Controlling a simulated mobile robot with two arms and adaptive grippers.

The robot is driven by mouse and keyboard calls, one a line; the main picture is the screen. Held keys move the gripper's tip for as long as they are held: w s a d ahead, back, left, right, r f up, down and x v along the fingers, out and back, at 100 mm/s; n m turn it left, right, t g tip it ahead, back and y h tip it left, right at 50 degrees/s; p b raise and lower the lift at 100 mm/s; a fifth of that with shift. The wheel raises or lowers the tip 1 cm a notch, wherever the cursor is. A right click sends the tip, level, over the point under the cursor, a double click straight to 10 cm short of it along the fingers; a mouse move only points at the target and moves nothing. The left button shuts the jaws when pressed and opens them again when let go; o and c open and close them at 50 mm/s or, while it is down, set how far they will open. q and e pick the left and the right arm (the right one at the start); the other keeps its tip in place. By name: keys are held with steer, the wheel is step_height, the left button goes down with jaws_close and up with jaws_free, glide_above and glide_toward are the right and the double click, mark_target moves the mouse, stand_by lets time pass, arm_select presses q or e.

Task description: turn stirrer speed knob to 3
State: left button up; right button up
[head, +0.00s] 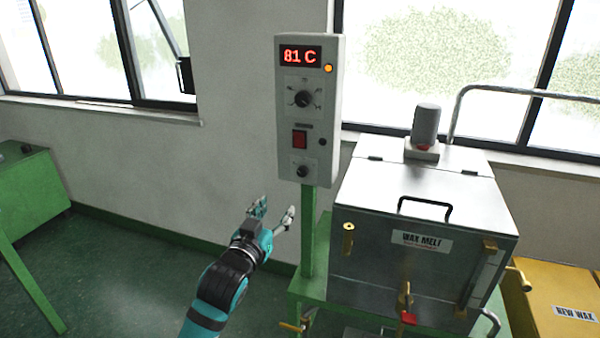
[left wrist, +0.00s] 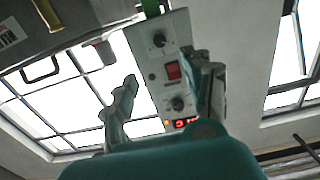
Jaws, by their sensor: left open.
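A grey control box (head: 326,120) on a green post carries a red display reading 81 C, an upper dial knob (head: 303,98), a red switch (head: 299,139) and a small lower knob (head: 302,171). The knob labels are too small to read, so I cannot tell which is the stirrer speed knob. My left gripper (head: 276,207) is open and empty, below and left of the box. In the left wrist view the box appears upside down beyond the open fingers, with the lower knob (left wrist: 159,40) near the top. My right gripper is not in view.
A steel wax melt tank (head: 420,230) with a handle, a stirrer motor (head: 425,125) and brass valves stands right of the post (head: 308,235). A yellow new wax bin (head: 560,305) is at the far right. Free space lies left of the box.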

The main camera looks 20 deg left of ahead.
mark_target(301, 172)
arm_select(q)
steer(key=w+p, duration=0.1)
steer(key=w, duration=0.4)
steer(key=w+p, duration=0.1)
steer(key=w, duration=0.4)
steer(key=w+p, duration=0.1)
steer(key=w, duration=0.5)
steer(key=shift+d+r, duration=0.15)
steer(key=shift+d, duration=0.15)
steer(key=shift+w, duration=0.6)
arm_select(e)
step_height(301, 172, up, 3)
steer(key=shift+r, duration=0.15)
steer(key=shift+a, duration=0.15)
arm_select(q)
steer(key=c, duration=0.4)
jaws_close()
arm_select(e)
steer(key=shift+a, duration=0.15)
